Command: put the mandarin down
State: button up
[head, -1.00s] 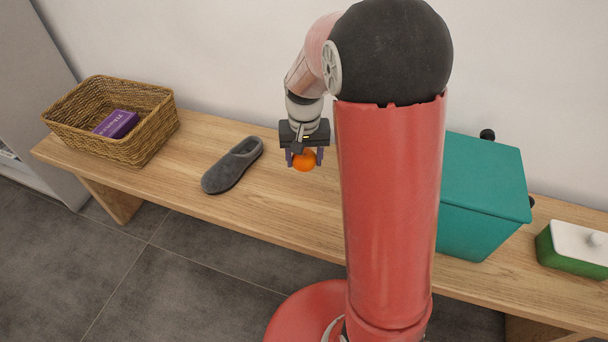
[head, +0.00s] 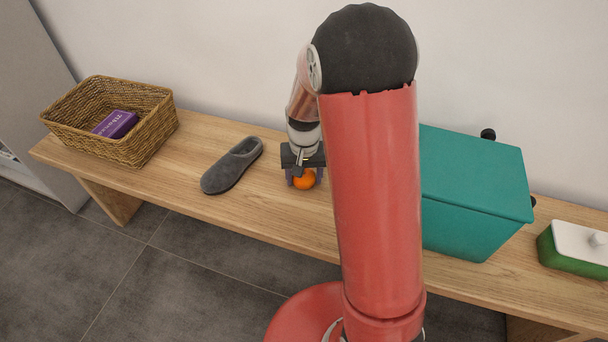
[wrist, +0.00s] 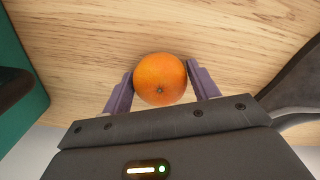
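The orange mandarin (head: 304,180) is between the two fingers of my gripper (head: 305,178), low over the wooden bench (head: 270,205), right of the grey slipper. In the wrist view the mandarin (wrist: 160,80) sits between the purple-grey fingertips of my gripper (wrist: 161,85), with a finger against each side. My gripper is shut on it. I cannot tell whether the mandarin's underside touches the bench.
The grey slipper (head: 232,166) lies left of my gripper. A wicker basket (head: 150,137) with a purple box (head: 115,124) is farther left. A teal box (head: 475,190) and a green-and-white dish (head: 575,250) stand right. Bare bench surrounds the mandarin.

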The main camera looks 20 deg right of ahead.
jog(key=o, duration=0.3)
jog(key=shift+r, duration=0.1)
